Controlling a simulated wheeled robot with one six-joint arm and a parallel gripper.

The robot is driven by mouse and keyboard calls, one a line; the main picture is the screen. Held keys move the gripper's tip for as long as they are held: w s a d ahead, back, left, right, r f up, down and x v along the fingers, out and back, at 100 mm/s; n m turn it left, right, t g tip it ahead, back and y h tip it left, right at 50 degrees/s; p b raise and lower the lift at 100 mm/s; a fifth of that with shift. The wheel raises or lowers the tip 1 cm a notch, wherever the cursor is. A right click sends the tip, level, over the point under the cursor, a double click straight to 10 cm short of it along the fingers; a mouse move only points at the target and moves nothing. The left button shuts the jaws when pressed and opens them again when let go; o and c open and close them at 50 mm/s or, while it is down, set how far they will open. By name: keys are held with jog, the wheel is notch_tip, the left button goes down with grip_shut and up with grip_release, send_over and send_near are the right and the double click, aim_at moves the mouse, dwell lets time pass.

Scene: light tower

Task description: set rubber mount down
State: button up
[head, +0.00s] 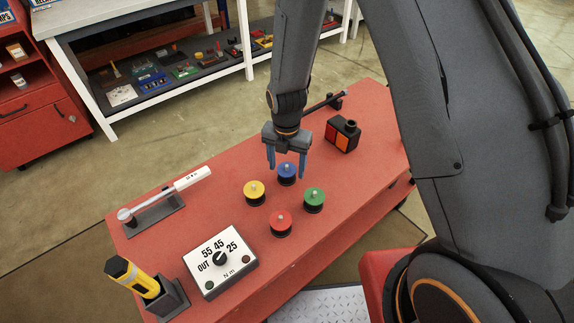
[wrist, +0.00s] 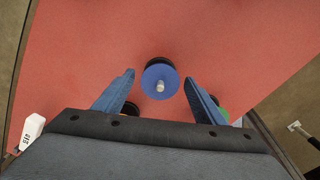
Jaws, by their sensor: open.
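A blue-topped rubber mount (head: 287,174) with a metal stud and black base stands upright on the red bench top (head: 225,228). My gripper (head: 286,168) is open and empty, pointing down over it. In the wrist view the blue mount (wrist: 158,80) shows between the tips of my gripper (wrist: 159,76), with a gap on each side. I cannot tell how high the fingertips are above the bench. Similar yellow (head: 255,191), green (head: 314,198) and red (head: 281,221) mounts stand close by. Yellow and green are partly hidden in the wrist view.
A torque wrench (head: 168,196) lies on a dark holder at left. A white dial box (head: 220,260) and a yellow tool (head: 135,278) in a black stand are nearer the front. A black and orange block (head: 342,134) and a dark bar (head: 325,103) are behind.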

aim_at(287, 165)
notch_tip(287, 165, up, 12)
jog(key=b, duration=0.1)
jog(key=s+d+r+m, duration=0.4)
jog(key=s+d+m, duration=0.3)
jog(key=m, duration=0.8)
jog(key=s+d+r+m, duration=0.4)
jog(key=s+d+m, duration=0.4)
jog(key=m, duration=0.7)
jog(key=shift+r+m, duration=0.4)
